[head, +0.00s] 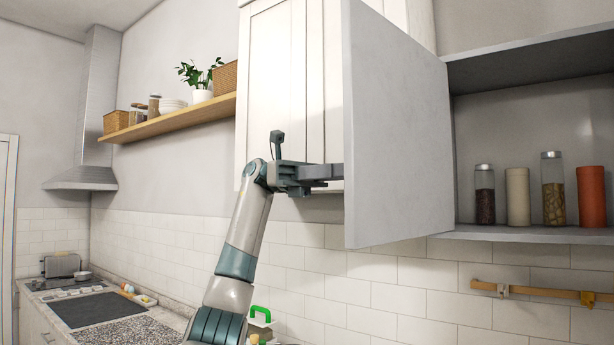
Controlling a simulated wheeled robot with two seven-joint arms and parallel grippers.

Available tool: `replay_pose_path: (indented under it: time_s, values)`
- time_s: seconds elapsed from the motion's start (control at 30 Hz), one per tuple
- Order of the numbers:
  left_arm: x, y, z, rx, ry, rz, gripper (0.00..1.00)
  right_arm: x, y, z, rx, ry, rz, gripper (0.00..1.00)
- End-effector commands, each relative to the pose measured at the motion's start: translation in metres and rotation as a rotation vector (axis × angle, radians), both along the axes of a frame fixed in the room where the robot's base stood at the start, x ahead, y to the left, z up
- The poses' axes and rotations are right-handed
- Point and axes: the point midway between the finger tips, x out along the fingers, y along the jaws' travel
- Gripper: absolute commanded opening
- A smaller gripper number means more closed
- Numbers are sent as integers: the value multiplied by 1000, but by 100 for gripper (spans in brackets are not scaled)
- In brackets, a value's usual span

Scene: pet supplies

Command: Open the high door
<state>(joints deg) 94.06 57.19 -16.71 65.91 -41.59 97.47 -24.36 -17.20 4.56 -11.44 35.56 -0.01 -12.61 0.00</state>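The high door (393,135) is a plain grey panel in the head view. It stands swung out from the left side of a wall cabinet, and its inner face shows. Its free edge is toward me; its outer face and any handle are hidden. My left gripper (330,172) is at the left of the door's free edge, pointing right. Its fingertips meet or pass behind that edge, so I cannot tell whether they touch or grip it. My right gripper is not in view.
The open cabinet's shelf (540,234) holds several jars and canisters. White closed cabinet doors (285,80) are behind my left gripper. A wooden shelf (170,118) with a plant is at the left. A rail (535,291) is below the cabinet; a counter (125,327) is at lower left.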

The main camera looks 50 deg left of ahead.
Motion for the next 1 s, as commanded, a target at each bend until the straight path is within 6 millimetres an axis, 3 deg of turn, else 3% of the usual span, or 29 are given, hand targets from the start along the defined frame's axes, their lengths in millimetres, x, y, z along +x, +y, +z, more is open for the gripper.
replay_pose_path:
  time_s: [0.57,0.77,1.0]
  values:
    - [-15,81,2,-4,-1,1,29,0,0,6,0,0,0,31]
    - [-21,112,5,-3,1,3,29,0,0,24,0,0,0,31]
    - [-23,127,5,3,4,2,29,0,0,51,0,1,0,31]
